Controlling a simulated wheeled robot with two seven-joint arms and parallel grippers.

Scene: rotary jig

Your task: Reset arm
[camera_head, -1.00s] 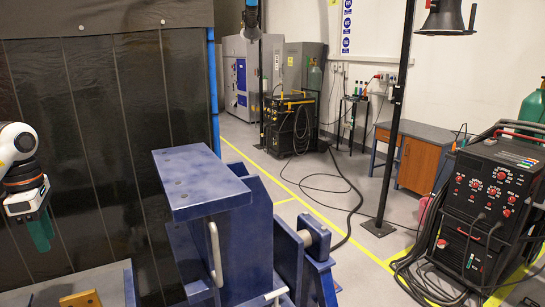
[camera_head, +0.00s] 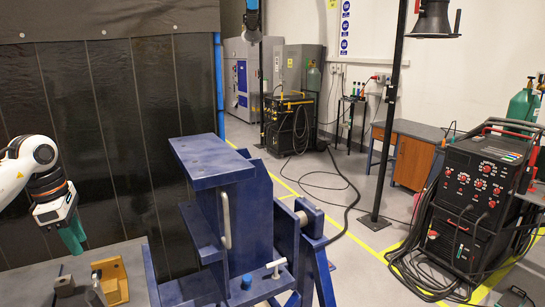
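My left gripper (camera_head: 72,237) hangs at the left edge of the head view, its green fingers pointing down. It is in the air above the grey table (camera_head: 133,262), with no object seen between its fingers. The fingers overlap from this angle, so I cannot tell whether they are open or shut. The blue rotary jig (camera_head: 213,170) stands in the middle, with a metal handle (camera_head: 226,220) on its side. My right gripper is not in view.
A wooden-coloured bracket (camera_head: 113,281) and a dark block (camera_head: 65,286) sit on the grey table below my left gripper. A dark curtain (camera_head: 110,110) hangs behind. A black welding machine (camera_head: 480,185) stands at the right, with cables on the floor.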

